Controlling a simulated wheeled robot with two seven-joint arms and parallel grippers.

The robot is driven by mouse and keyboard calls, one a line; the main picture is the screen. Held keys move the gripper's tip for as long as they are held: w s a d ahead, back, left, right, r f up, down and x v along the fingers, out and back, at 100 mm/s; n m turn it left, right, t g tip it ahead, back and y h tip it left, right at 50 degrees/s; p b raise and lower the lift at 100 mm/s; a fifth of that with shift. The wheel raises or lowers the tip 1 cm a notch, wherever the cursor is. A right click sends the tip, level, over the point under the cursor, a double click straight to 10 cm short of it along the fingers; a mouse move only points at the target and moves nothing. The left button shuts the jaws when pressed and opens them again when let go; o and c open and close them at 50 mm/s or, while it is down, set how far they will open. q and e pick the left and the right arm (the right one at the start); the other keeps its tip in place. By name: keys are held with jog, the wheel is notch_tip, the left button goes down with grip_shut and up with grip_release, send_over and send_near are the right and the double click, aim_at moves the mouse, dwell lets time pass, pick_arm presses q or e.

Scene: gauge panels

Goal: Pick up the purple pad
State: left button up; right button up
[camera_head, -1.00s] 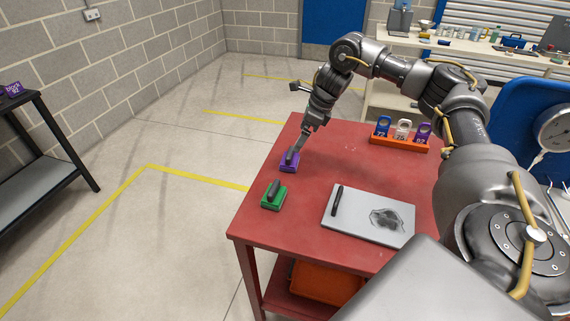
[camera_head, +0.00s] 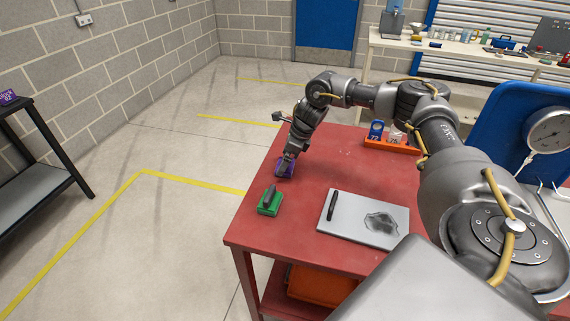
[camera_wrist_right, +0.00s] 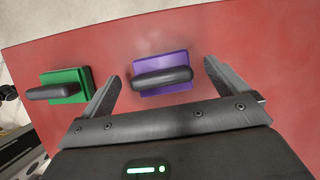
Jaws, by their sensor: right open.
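The purple pad (camera_head: 284,168) is a small block with a dark handle on top, lying on the red table (camera_head: 335,170) near its left edge. My right gripper (camera_head: 286,162) is right above the pad and partly hides it. In the right wrist view, the purple pad (camera_wrist_right: 160,64) and its dark handle lie between the spread fingers of my right gripper (camera_wrist_right: 168,80), with a gap on both sides. The gripper is open and holds nothing. My left gripper is not in view.
A green pad (camera_head: 270,202) with a dark handle stands just in front of the purple one. A grey board (camera_head: 362,218) with a black marker and smudge lies to the right. An orange rack (camera_head: 388,143) with tags is at the back. A gauge (camera_head: 548,132) stands at right.

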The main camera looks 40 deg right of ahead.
jog(key=x, duration=0.2)
jog(key=shift+w+f, duration=0.15)
jog(key=shift+f, duration=0.1)
jog(key=c, duration=1.1)
jog(key=shift+r, duration=0.2)
jog(key=shift+r, duration=0.3)
notch_tip(320, 180, up, 2)
jog(key=shift+r+b, duration=0.15)
jog(key=shift+b, duration=0.6)
jog(key=s+a+r, duration=0.2)
jog(key=s+r, duration=0.1)
jog(key=s, duration=0.1)
jog(key=s+a+r+b, duration=0.1)
jog(key=s+a+r, duration=0.2)
jog(key=s, duration=0.1)
jog(key=s+a+r+b, duration=0.1)
jog(key=s+a+r, duration=0.1)
jog(key=s+r, duration=0.1)
jog(key=shift+s+a+r, duration=0.4)
